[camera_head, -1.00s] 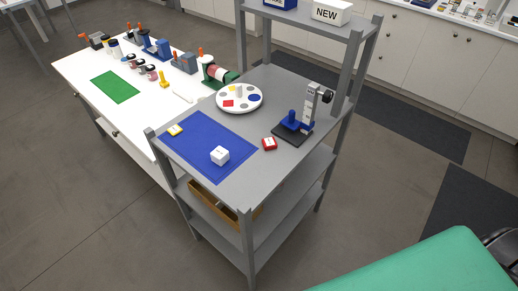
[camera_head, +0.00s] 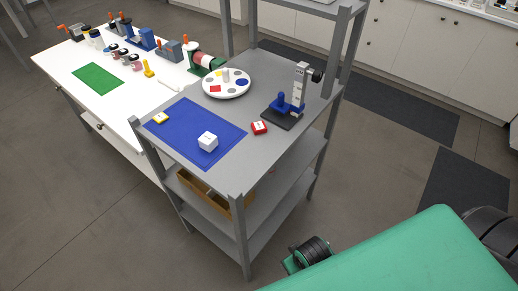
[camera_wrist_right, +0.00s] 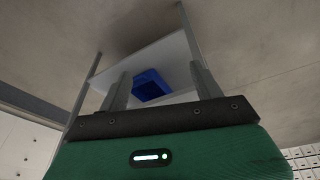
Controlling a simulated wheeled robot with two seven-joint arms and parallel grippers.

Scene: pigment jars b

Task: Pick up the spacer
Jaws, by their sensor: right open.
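No thing in view is clearly marked as the spacer, and I cannot tell which one it is. On the grey shelf unit's top, a white cube (camera_head: 208,141) sits on a blue mat (camera_head: 188,128). A small yellow labelled block (camera_head: 161,118) is near the mat's left corner, and a red labelled block (camera_head: 260,127) lies right of the mat. A round white disc (camera_head: 226,92) with coloured spots carries a small upright pale piece (camera_head: 226,75). My right gripper (camera_wrist_right: 163,82) is open and apart from these, its fingers framing a distant blue box (camera_wrist_right: 150,86). My left gripper is not in view.
A stand with a black base (camera_head: 282,119) and upright scale is at the top's right. Shelf posts (camera_head: 340,45) rise at the back. A wooden tray (camera_head: 205,194) is on a lower shelf. The white table (camera_head: 120,107) at left holds jars and a green mat (camera_head: 98,77).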

